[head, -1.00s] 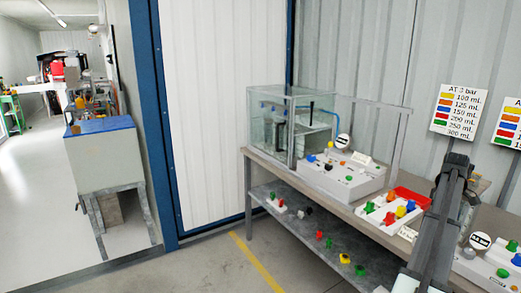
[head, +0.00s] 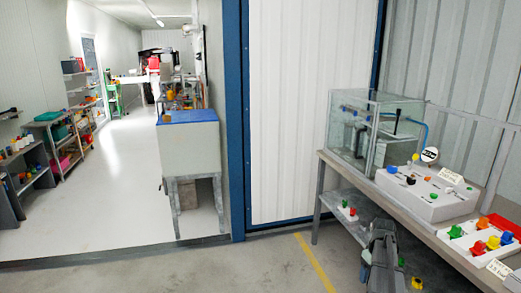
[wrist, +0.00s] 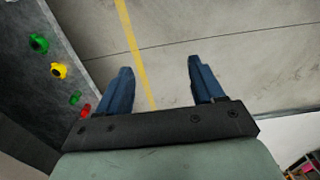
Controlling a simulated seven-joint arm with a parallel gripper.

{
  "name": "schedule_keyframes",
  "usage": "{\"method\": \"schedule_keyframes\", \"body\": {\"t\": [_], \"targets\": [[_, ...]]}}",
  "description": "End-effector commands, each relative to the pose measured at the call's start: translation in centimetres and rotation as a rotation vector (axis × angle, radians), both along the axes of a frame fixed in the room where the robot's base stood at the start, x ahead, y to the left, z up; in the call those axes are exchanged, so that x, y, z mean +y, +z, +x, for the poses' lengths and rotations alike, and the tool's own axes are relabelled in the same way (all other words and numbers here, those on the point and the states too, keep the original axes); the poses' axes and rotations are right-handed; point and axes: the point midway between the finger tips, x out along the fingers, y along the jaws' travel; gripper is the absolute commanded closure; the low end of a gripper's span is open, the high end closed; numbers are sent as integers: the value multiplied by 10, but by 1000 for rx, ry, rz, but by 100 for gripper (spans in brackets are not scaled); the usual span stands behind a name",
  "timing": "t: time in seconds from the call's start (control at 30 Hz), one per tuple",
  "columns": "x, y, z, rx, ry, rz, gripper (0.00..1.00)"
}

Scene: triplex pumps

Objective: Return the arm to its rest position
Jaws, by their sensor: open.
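My gripper (wrist: 158,80) shows in the wrist view with its two blue-grey fingers apart and nothing between them. It hangs over bare concrete floor with a yellow line. In the head view my arm (head: 383,258) shows at the bottom, in front of the bench's lower shelf; the fingertips cannot be made out there. My arm hides part of that shelf.
The bench (head: 450,246) at the right carries a glass tank (head: 350,135), a white control panel (head: 428,190) and a tray with coloured knobs. Loose coloured knobs, one green (wrist: 39,43), lie on the lower shelf. A blue-topped cabinet (head: 188,148) stands left of the doorway post. The floor between is clear.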

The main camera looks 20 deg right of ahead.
Motion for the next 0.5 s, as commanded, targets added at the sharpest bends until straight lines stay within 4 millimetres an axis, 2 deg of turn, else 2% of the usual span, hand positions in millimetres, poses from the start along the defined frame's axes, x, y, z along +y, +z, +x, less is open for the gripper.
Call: {"method": "schedule_keyframes", "body": {"t": [0.03, 0.3, 0.5], "targets": [[27, -11, 4, 3, 7, 2, 33], [138, -56, 23, 1, 7, 1, 33], [218, -87, 22, 2, 7, 2, 33]]}}
